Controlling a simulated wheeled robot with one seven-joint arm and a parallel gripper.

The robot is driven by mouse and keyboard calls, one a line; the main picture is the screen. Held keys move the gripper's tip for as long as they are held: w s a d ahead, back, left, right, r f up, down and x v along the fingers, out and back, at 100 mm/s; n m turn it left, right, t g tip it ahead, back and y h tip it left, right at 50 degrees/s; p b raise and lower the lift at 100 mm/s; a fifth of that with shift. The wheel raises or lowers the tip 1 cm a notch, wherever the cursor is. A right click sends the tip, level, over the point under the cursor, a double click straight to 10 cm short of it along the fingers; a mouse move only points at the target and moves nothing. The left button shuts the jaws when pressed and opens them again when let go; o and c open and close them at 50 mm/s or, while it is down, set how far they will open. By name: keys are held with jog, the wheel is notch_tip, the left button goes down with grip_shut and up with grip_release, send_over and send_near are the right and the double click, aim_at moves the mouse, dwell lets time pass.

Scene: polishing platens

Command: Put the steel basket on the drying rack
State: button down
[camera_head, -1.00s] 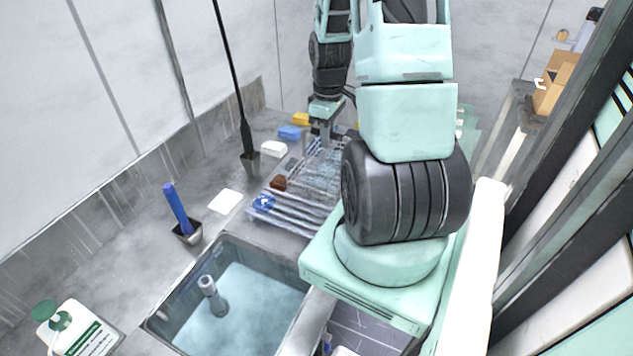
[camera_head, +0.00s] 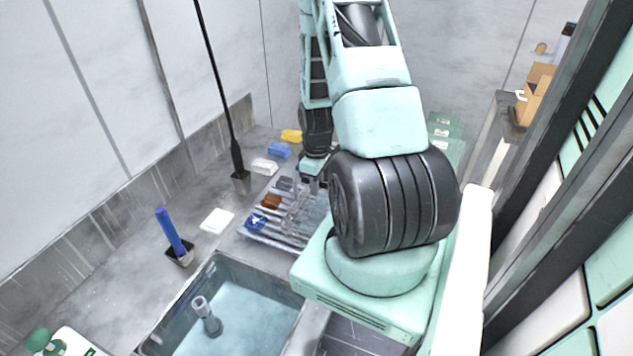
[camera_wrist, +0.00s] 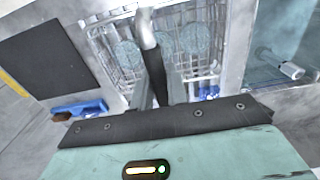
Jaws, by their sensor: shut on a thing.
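The steel basket is a wire basket (camera_wrist: 103,45) with several pale round discs in it, in the wrist view. In the head view my gripper (camera_head: 312,178) is partly hidden behind my arm, at the far right part of the drying rack. The drying rack (camera_head: 268,238) is a set of light metal bars beside the sink, with a blue item and a brown item on or by its left side. The basket shows only faintly there, over the rack; I cannot tell whether it touches the bars.
The water-filled sink (camera_head: 240,318) is in front of the rack, with a grey cylinder (camera_head: 207,318) in it. A blue-handled tool (camera_head: 172,232) in a holder, a white block (camera_head: 217,220) and white, blue and yellow blocks (camera_head: 279,151) line the counter's left and back.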

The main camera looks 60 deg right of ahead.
jog(key=shift+f, duration=0.15)
jog(key=shift+f, duration=0.1)
jog(key=c, duration=1.4)
grip_release()
